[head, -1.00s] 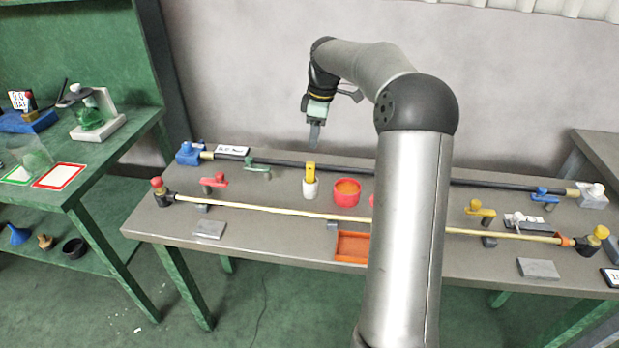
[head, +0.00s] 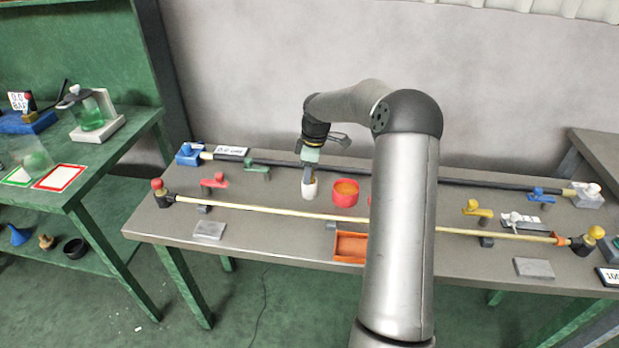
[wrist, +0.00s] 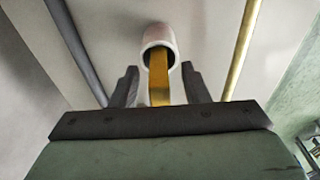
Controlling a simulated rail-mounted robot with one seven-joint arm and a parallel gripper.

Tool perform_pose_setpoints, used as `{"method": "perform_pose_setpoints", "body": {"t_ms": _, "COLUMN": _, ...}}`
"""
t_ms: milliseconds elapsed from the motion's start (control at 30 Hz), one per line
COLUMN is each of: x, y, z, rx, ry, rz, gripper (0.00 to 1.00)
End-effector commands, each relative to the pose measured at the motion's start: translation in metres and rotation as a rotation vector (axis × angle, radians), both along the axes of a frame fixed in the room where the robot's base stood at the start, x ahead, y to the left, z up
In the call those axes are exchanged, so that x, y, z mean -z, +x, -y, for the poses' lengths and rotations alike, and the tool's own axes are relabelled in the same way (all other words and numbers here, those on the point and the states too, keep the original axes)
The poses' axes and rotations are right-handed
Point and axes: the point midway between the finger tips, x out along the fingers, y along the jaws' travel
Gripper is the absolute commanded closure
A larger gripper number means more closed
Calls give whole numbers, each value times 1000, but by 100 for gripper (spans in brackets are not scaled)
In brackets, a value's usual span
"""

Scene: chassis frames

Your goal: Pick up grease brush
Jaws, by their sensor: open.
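The grease brush (wrist: 160,78) shows a flat yellow handle standing in a white cup (wrist: 157,38) in the wrist view. My gripper (wrist: 160,80) is open, with one dark finger on each side of the yellow handle and a gap showing on both sides. In the head view my gripper (head: 309,172) points down right over the white cup (head: 309,190) on the grey table. The gripper hides the brush in the head view. The brush's lower end is hidden inside the cup.
A red pot (head: 345,194) with orange contents stands just right of the cup. A black rod (head: 280,164) runs behind and a pale yellow rod (head: 270,209) in front. An orange tray (head: 350,248) lies nearer the front edge. Coloured clamps stand along both rods.

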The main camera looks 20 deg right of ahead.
Motion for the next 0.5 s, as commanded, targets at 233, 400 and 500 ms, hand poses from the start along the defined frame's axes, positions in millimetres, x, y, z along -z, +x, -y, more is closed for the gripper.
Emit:
{"method": "perform_pose_setpoints", "body": {"t_ms": 233, "x": 0, "y": 0, "z": 0, "rx": 0, "ry": 0, "rz": 0, "gripper": 72}}
{"method": "perform_pose_setpoints", "body": {"t_ms": 400, "x": 0, "y": 0, "z": 0, "rx": 0, "ry": 0, "rz": 0, "gripper": 100}}
{"method": "perform_pose_setpoints", "body": {"t_ms": 500, "x": 0, "y": 0, "z": 0, "rx": 0, "ry": 0, "rz": 0, "gripper": 100}}
